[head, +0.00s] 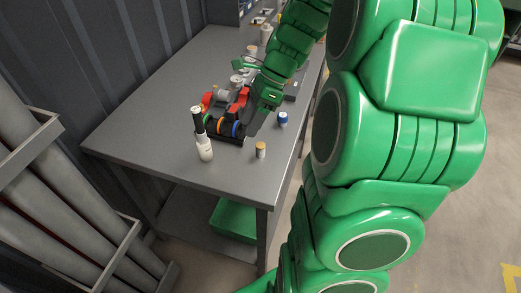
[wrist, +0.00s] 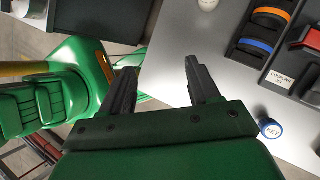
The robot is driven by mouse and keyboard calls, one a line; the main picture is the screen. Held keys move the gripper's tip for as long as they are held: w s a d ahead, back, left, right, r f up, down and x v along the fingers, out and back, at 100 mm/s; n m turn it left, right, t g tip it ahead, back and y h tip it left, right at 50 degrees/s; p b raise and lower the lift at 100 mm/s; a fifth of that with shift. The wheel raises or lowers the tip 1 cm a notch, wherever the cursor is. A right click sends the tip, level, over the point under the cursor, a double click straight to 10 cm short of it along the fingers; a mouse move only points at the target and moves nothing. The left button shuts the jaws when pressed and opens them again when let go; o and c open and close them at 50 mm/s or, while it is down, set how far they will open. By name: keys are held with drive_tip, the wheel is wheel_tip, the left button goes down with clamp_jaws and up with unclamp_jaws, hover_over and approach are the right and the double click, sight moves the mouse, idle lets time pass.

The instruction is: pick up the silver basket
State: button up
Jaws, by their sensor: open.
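I cannot make out the silver basket for certain in either view. Small grey-silver parts (head: 222,93) stand at the back of the parts cluster in the head view, too small to identify. My gripper (wrist: 160,65) is open and empty in the wrist view, its two dark fingers apart over the table edge. In the head view my green arm reaches down to the right side of the cluster and hides part of it. A dark holder with an orange ring (wrist: 270,17) and a blue ring (wrist: 255,47) lies right of the fingers in the wrist view.
The grey table (head: 130,130) is clear at its left and front. A white bottle with a black top (head: 203,148), a tan-capped bottle (head: 260,150) and a blue-capped bottle (head: 283,118) stand near the holder. A green bin (head: 233,218) sits on the lower shelf.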

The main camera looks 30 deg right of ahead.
drive_tip(key=d+r+m+t+y, duration=0.3)
drive_tip(key=d+r+t+y, duration=0.2)
drive_tip(key=d+r+t, duration=0.4)
drive_tip(key=g, duration=0.1)
approach(255, 155)
drive_tip(key=shift+w+a+r, duration=0.7)
drive_tip(key=shift+w+r, duration=0.15)
drive_tip(key=shift+r, duration=0.15)
drive_tip(key=shift+f, duration=0.25)
drive_tip(key=shift+w+a+f, duration=0.25)
drive_tip(key=shift+a, duration=0.15)
drive_tip(key=shift+s+a+x, duration=0.15)
drive_tip(key=shift+x, duration=1.2)
drive_tip(key=shift+s+a+x, duration=0.1)
drive_tip(key=shift+s+x, duration=0.05)
drive_tip(key=shift+x, duration=1.25)
drive_tip(key=shift+w+a, duration=0.35)
drive_tip(key=shift+a, duration=0.15)
drive_tip(key=shift+c, duration=0.4)
drive_tip(key=c, duration=0.9)
